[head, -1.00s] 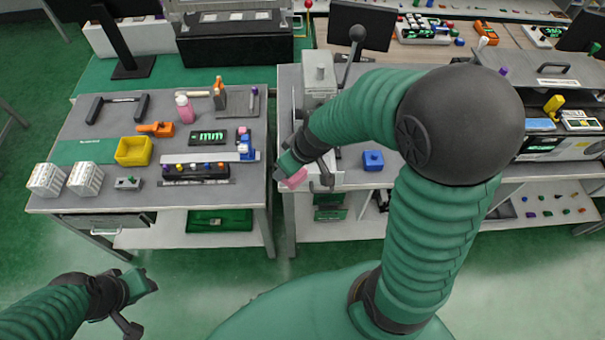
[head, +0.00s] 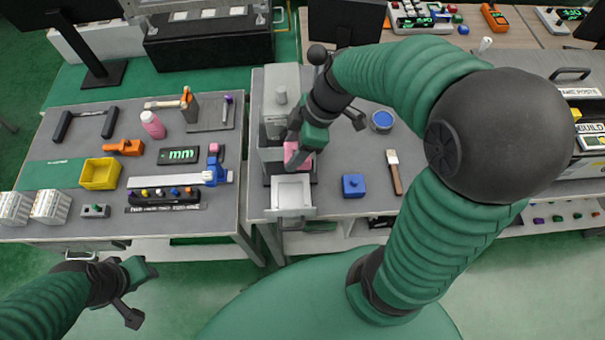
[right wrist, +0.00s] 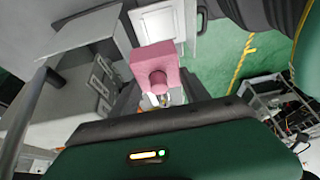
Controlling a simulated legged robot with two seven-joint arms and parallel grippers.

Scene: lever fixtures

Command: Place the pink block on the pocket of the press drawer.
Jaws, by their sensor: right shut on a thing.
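The pink block (head: 297,155) is in my right gripper (head: 301,143), which is shut on it. In the right wrist view the pink block (right wrist: 155,68) shows a round knob; the fingertips are hidden there. The press (head: 282,98) is a grey machine on the right-hand bench. Its pale press drawer (head: 291,194) sticks out at the bench's front edge, its square pocket empty. In the head view the block appears just behind the pocket, on the press side; its height is unclear. My left gripper (head: 137,292) is open and empty, low at the left.
The left bench (head: 75,228) holds a yellow bin (head: 100,173) and several tools. A gap separates the benches.

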